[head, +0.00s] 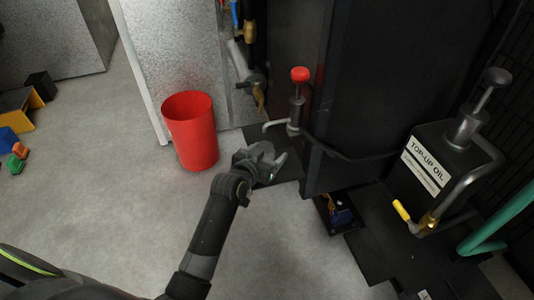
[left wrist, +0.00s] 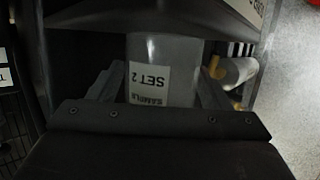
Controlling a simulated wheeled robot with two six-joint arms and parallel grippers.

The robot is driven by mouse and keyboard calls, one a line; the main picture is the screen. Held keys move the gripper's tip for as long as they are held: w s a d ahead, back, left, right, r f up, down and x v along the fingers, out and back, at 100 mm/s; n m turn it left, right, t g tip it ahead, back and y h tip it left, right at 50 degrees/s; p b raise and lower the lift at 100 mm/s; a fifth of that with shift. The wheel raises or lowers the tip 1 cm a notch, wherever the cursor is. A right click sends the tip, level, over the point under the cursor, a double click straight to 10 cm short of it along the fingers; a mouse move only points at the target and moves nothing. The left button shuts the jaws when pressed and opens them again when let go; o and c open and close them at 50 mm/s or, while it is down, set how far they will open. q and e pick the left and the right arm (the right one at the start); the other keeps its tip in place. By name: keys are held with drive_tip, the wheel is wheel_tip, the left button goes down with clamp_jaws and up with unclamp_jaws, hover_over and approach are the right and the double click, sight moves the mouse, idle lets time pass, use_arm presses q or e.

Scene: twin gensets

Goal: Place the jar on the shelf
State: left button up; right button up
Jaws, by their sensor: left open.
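The jar (left wrist: 165,52) shows in the left wrist view as a pale grey body with a white label reading "SAMPLE" and "SET 2". It stands between the two fingers of my left gripper (left wrist: 158,80), which is open around it; I cannot tell whether either finger touches it. In the head view my left gripper (head: 268,160) is low beside the dark cabinet, and I cannot make out the jar there. I cannot pick out the shelf with certainty in either view. My right gripper is not in view.
A red bin (head: 192,132) stands left of my left gripper. A red-topped pump (head: 298,95) is just above it. A black "TOP-UP OIL" tank (head: 425,170) stands to the right, with a teal pipe (head: 500,222) near it. The grey floor at left is mostly clear.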

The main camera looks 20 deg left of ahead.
use_arm(q)
drive_tip(key=shift+r, duration=0.1)
drive_tip(key=shift+s+r, duration=0.1)
drive_tip(key=shift+r, duration=0.05)
drive_tip(key=p+v, duration=0.2)
drive_tip(key=v, duration=0.9)
drive_tip(key=shift+s, duration=0.4)
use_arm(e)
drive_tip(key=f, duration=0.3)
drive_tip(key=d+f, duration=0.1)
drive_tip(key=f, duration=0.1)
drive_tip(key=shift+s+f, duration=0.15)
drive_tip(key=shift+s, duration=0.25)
use_arm(q)
drive_tip(key=shift+a, duration=0.1)
drive_tip(key=s+a+f+n+g+y, duration=0.15)
drive_tip(key=s+f+g, duration=0.3)
drive_tip(key=f, duration=0.75)
drive_tip(key=s+a+f+n+g+y, duration=0.1)
drive_tip(key=s+a+f+g, duration=0.2)
drive_tip(key=s+f, duration=0.7)
drive_tip(key=s+a+f+n+g, duration=0.1)
drive_tip(key=s+a+f+g, duration=0.3)
drive_tip(key=s+f, duration=0.7)
drive_tip(key=s+g, duration=0.2)
drive_tip(key=s, duration=0.3)
drive_tip(key=shift+s+f+y, duration=0.2)
drive_tip(key=shift+s+y, duration=0.05)
drive_tip(key=shift+y, duration=0.1)
